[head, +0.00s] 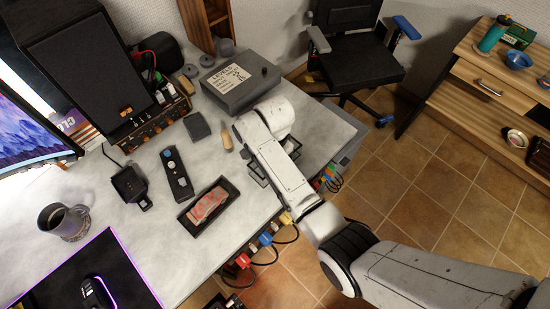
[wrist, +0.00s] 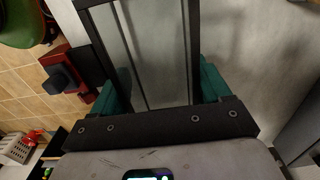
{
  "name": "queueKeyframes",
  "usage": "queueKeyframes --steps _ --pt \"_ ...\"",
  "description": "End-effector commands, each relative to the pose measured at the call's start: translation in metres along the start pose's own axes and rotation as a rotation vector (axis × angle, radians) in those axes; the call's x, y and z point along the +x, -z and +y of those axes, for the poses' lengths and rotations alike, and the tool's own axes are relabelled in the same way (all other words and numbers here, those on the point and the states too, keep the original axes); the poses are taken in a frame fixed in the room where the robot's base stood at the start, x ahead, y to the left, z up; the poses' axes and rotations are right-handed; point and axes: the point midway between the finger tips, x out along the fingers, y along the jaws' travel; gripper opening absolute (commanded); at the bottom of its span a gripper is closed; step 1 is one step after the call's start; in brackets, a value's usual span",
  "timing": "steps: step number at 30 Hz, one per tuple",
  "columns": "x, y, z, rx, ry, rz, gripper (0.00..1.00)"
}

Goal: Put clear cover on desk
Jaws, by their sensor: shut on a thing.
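The clear cover (wrist: 150,45), a see-through panel with a black frame, is between the teal fingers of my gripper (wrist: 165,88) in the wrist view. My gripper is shut on it. In the head view, parts of the cover's dark frame (head: 257,172) show beside my arm, at the right edge of the grey desk (head: 325,130). My arm hides most of the cover and the fingers there. I cannot tell whether the cover touches the desk.
A black tray with a pinkish slab (head: 208,205) and a dark remote-like device (head: 177,172) lie left of my arm. A grey box labelled LEVELS (head: 240,82) stands behind it. Coloured plugs and cables (head: 265,240) hang along the desk's front edge. A chair (head: 355,50) stands beyond.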

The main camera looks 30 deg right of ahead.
Motion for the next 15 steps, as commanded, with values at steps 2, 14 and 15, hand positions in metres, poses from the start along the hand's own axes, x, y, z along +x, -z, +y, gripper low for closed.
queueKeyframes --steps 2,14,15 --pt "0.0044 0.0001 -0.0001 0.0 0.001 0.0 0.45" --pt "0.0079 0.0 0.0 0.001 0.001 0.0 0.79" --pt "0.0075 0.0 0.0 0.001 0.001 0.0 0.82"
